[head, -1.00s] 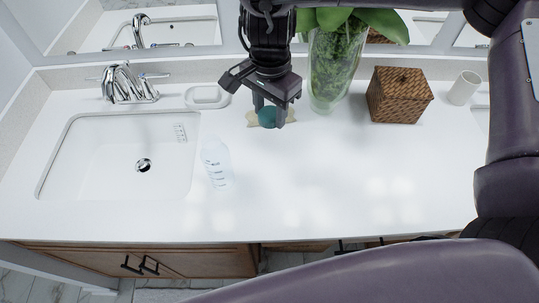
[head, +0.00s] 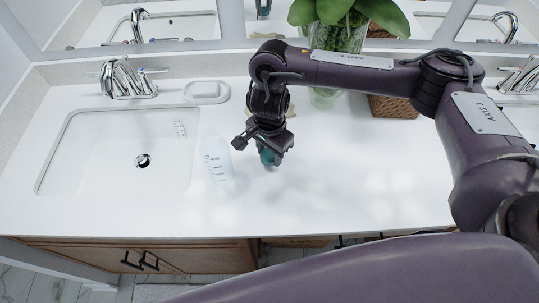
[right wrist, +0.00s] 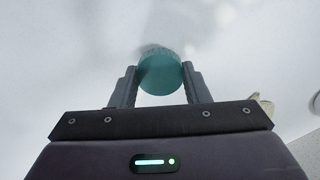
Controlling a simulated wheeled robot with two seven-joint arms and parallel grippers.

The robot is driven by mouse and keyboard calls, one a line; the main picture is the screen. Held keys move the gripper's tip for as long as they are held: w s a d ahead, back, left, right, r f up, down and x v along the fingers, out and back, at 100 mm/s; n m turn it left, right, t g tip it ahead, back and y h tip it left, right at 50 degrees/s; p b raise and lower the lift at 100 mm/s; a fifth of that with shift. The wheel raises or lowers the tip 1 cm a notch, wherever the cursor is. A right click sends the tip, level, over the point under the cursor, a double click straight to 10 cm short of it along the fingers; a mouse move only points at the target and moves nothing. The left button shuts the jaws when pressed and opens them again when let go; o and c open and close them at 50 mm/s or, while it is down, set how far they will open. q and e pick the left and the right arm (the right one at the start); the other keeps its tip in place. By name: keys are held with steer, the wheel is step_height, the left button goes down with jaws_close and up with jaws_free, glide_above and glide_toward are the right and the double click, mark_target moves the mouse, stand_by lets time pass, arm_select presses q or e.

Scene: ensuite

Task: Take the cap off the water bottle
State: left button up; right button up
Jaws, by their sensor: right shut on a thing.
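The water bottle (head: 217,160) is clear with dark markings. It stands on the white counter right of the sink, and no teal cap shows on its top. My right gripper (head: 270,156) is a short way right of the bottle, pointing down. It is shut on a round teal cap (head: 267,158), partly hidden by the fingers. In the right wrist view the cap (right wrist: 160,73) sits between the two fingertips. The gap between cap and counter is hard to judge. My left gripper is not in view.
The sink (head: 125,165) is at the left, with a chrome faucet (head: 125,78) and a soap dish (head: 206,91) behind. A glass vase with leaves (head: 340,38) and a wicker box (head: 393,106) stand behind my right arm. The front right counter (head: 360,200) is clear.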

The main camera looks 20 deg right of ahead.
mark_target(270, 155)
steer(key=shift+f, duration=1)
steer(key=shift+f, duration=0.15)
steer(key=o, duration=1.1)
steer(key=shift+r, duration=0.3)
steer(key=shift+w+r, duration=0.1)
steer(key=shift+r, duration=0.3)
step_height(270, 155, up, 11)
